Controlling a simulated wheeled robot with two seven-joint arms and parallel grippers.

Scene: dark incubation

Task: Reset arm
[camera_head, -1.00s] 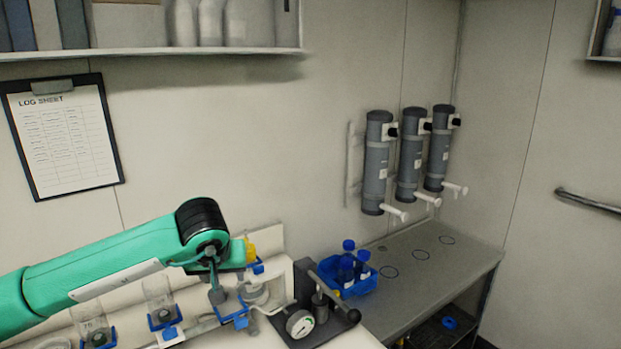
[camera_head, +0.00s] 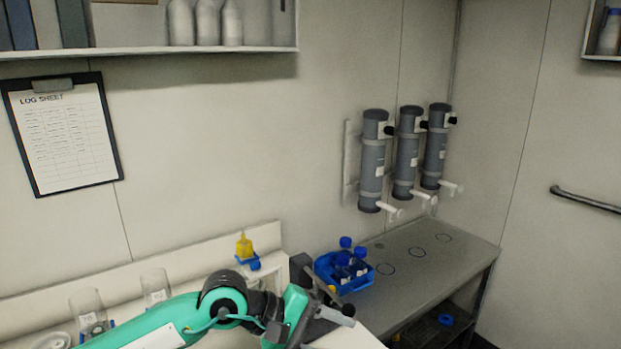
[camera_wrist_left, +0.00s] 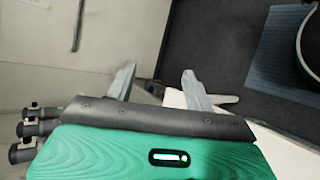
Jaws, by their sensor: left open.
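My left arm comes in from the lower left in the head view. My left gripper (camera_head: 318,328) is near the bottom middle, in front of the bench's right end. In the left wrist view its two grey fingers (camera_wrist_left: 158,88) stand apart with nothing between them. The gripper is open and empty. My right gripper is not in view.
A blue caddy (camera_head: 325,272) with blue-capped bottles stands on the grey side table (camera_head: 415,262). A yellow bottle (camera_head: 244,246) and clear beakers (camera_head: 155,285) are on the bench. Three grey cylinders (camera_head: 405,155) hang on the wall. A shelf (camera_head: 150,50) is above.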

